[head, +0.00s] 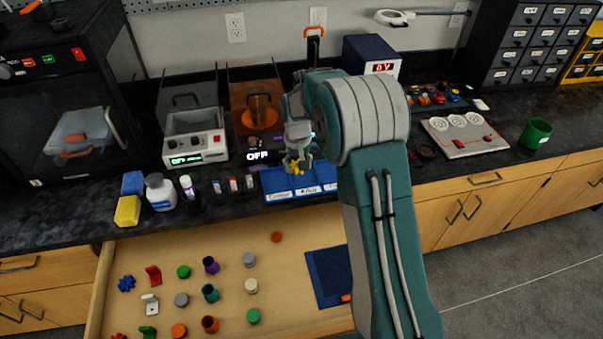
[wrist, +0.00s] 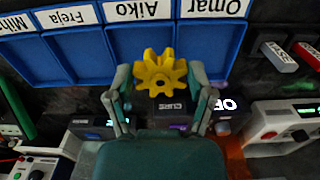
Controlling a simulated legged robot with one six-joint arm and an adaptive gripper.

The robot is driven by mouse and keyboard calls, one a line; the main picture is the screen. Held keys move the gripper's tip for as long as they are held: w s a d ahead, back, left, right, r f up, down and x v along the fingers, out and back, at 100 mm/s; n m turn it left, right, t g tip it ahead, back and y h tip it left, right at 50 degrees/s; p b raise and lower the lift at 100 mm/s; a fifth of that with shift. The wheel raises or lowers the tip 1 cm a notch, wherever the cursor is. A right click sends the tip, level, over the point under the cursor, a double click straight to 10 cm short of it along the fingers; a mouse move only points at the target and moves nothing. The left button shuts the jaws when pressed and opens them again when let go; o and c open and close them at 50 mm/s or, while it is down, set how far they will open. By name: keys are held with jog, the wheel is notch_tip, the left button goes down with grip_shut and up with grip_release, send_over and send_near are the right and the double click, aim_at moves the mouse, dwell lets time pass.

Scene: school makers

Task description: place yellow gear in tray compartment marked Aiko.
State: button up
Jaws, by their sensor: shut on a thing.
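The yellow gear (wrist: 160,72) is held between the two fingers of my gripper (wrist: 160,75), which is shut on it. In the head view the gear (head: 295,167) shows below my gripper (head: 298,156), at the blue tray (head: 268,181). The wrist view shows the tray (wrist: 212,66) with its name labels upside down. The gear overlaps the near edge of the compartment (wrist: 125,50) marked Aiko, toward the Omar side. It looks held above the tray; its exact height is unclear. Part of the tray is hidden behind my arm in the head view.
A boxed device (head: 194,147) with a green display stands left of the tray. Small bottles (head: 160,192) and sponges (head: 127,211) are farther left. An open drawer (head: 225,258) below holds several coloured parts. A stove-like panel (head: 465,133) stands at right.

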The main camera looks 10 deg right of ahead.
aim_at(303, 178)
jog(key=w+d+f, duration=0.2)
jog(key=f, duration=0.1)
jog(key=shift+w+d+f, duration=0.25)
jog(key=shift+d, duration=0.1)
notch_tip(303, 178, down, 2)
jog(key=shift+f, duration=0.2)
jog(key=shift+w+a+f, duration=0.1)
jog(key=shift+f, duration=0.3)
jog(key=shift+a, duration=0.25)
jog(key=o, duration=0.7)
jog(key=shift+d+f, duration=0.1)
jog(key=shift+d, duration=0.15)
jog(key=shift+o, duration=0.2)
jog(key=shift+a, duration=0.1)
